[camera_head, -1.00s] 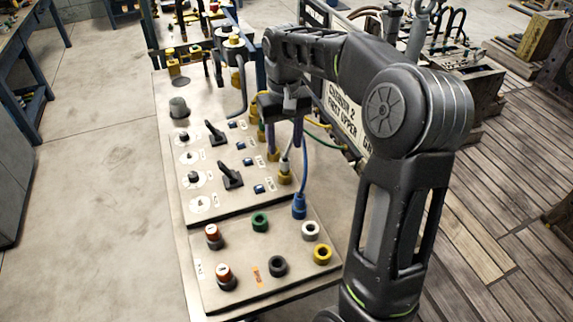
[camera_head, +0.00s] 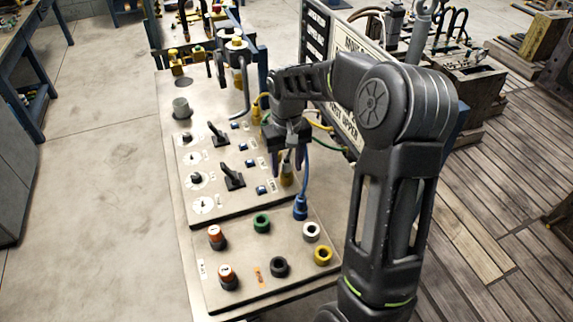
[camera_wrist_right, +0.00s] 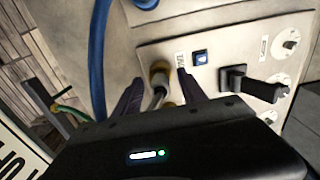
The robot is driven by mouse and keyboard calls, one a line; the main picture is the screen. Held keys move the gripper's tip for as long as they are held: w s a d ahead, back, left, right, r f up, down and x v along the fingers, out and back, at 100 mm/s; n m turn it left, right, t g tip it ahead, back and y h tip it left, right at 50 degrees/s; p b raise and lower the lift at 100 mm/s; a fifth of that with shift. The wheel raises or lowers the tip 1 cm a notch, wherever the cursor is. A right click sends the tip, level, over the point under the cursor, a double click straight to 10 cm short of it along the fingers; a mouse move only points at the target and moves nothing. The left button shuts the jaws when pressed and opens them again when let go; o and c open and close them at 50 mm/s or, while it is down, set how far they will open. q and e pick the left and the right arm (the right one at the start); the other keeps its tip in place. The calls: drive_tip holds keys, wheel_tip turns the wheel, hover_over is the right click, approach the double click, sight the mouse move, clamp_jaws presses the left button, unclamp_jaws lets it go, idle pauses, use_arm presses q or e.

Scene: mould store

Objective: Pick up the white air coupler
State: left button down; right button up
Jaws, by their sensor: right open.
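The white air coupler (camera_wrist_right: 156,97) shows in the right wrist view as a pale stem with brass-coloured rings, between my right gripper's fingers. In the head view its brass-coloured lower part (camera_head: 287,181) shows just below the fingers; the rest is hidden by the gripper. My right gripper (camera_head: 286,163) points down over it with its dark fingers apart, one on either side. In the right wrist view the open fingers (camera_wrist_right: 160,77) show a gap to the coupler. I cannot tell whether either finger touches it. My left gripper is out of view.
A blue coupler with a blue hose (camera_head: 300,207) stands close by on the panel (camera_head: 235,285). Green, white, black and yellow ring sockets are at the near end. Black levers (camera_head: 233,177) and knobs are to the left. A sign board (camera_head: 352,100) stands behind the arm.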

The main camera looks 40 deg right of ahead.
drive_tip(key=shift+f, duration=0.1)
drive_tip(key=shift+c, duration=0.6)
clamp_jaws()
idle(0.4)
